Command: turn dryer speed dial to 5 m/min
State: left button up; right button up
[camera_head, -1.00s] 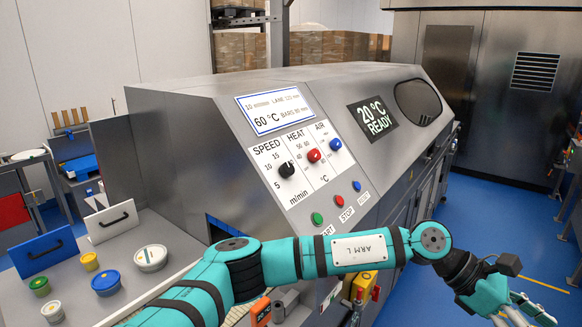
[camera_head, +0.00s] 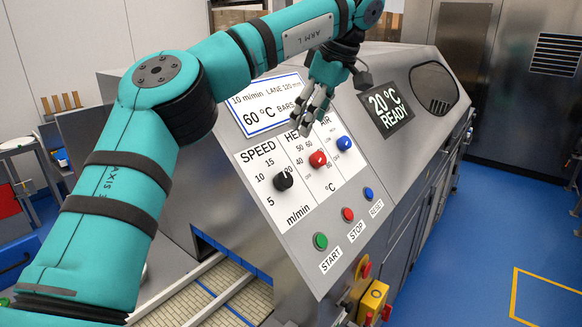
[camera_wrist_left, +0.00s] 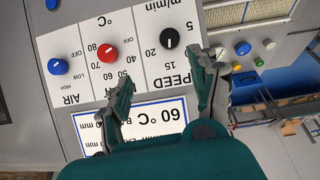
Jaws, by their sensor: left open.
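The black speed dial (camera_head: 283,181) sits on the white SPEED panel of the grey dryer (camera_head: 235,215), with marks 5, 10, 15 and 20 around it. The dial also shows in the left wrist view (camera_wrist_left: 170,39). Its pale pointer mark is on the side of the higher numbers; I cannot read the exact setting. My left gripper (camera_head: 314,115) is open and empty, above and right of the dial, in front of the HEAT label and the sign's edge. In the left wrist view its fingers (camera_wrist_left: 168,76) spread apart, clear of the dial. My right gripper is not in view.
The red heat knob (camera_head: 318,159) and blue air knob (camera_head: 344,143) are close on the right. Green START (camera_head: 320,241), red STOP (camera_head: 347,214) and blue RESET (camera_head: 368,193) buttons sit below. A display (camera_head: 384,108) reads 20 °C READY. A conveyor opening (camera_head: 225,285) is below left.

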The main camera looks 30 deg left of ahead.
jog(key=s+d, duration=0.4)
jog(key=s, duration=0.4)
pick_arm(q)
jog(key=p, duration=0.2)
send_over(287, 179)
jog(key=d, duration=0.2)
notch_tip(287, 179, down, 8)
jog(key=f, duration=0.1)
jog(key=p+x, duration=0.1)
jog(key=x, duration=0.2)
jog(key=shift+s+a+f, duration=0.1)
jog(key=shift+s+f, duration=0.05)
jog(key=shift+f, duration=0.2)
jog(key=shift+s+f+p, duration=0.1)
jog(key=shift+f+p, duration=0.2)
jog(key=shift+f, duration=0.05)
jog(key=shift+a+f, duration=0.3)
jog(key=shift+f, duration=0.35)
jog(key=c, duration=0.9)
jog(key=shift+c, duration=1.1)
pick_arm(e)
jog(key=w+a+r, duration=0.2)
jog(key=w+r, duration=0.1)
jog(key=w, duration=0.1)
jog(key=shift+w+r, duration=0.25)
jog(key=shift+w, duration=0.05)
